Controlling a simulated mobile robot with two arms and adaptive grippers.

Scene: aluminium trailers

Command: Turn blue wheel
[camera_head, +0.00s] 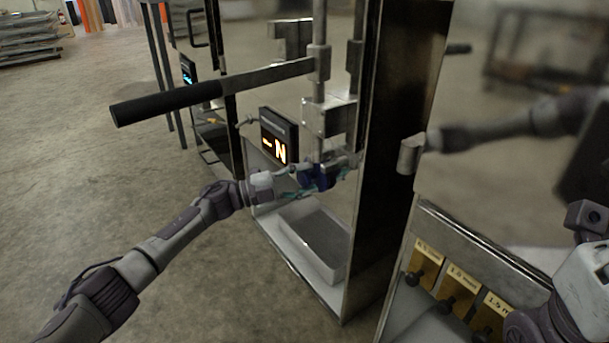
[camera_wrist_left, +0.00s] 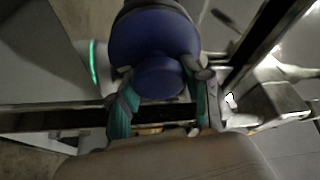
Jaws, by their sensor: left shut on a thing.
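The blue wheel (camera_head: 313,174) sits low on the machine's front, below a metal block on a vertical rod. In the left wrist view the wheel (camera_wrist_left: 153,38) fills the upper middle, with a smaller round blue hub facing me. My left gripper (camera_head: 318,184) reaches in from the left at the wheel. In the left wrist view its teal fingers (camera_wrist_left: 162,85) stand on either side of the blue hub and are shut on it. The exact finger contact is partly hidden in the head view. My right arm shows at the right edge; its gripper is out of view.
A long lever with a black handle (camera_head: 166,103) juts left above my left arm. A small display (camera_head: 279,138) shows an orange N. A white tray (camera_head: 318,247) lies below the wheel. A dark cabinet edge (camera_head: 398,150) stands close on the right. Open floor lies left.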

